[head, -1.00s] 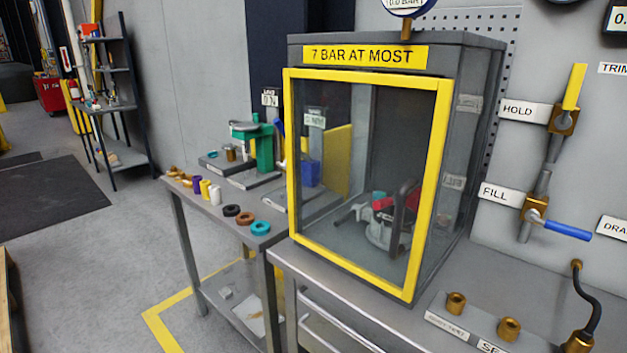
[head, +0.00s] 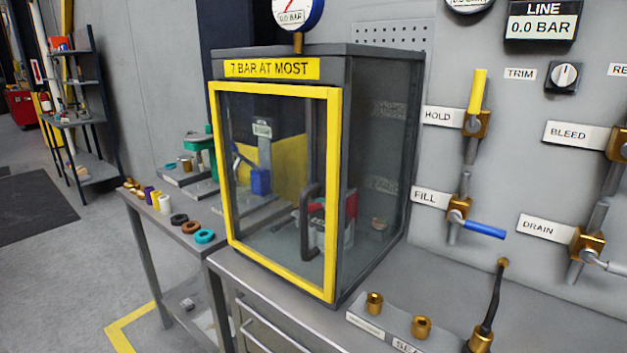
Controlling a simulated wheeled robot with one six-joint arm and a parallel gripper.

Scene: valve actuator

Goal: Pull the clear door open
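The clear door (head: 272,190) has a yellow frame and forms the front of a grey cabinet (head: 385,160) on a metal bench. It looks shut, with its frame flush against the cabinet front. A dark vertical bar handle (head: 309,222) stands on the right side of the door. Behind the clear panel, a device with red and grey parts (head: 342,215) shows, partly hidden by the handle and frame. A yellow sign (head: 272,68) above the door reads "7 BAR AT MOST". My gripper is not in view.
A side table (head: 150,205) with rings and small parts stands left of the cabinet. A holder with brass fittings (head: 385,318) lies on the bench at front right. Blue (head: 484,230) and yellow (head: 477,92) valve levers stick out from the right wall panel. Floor is clear at left.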

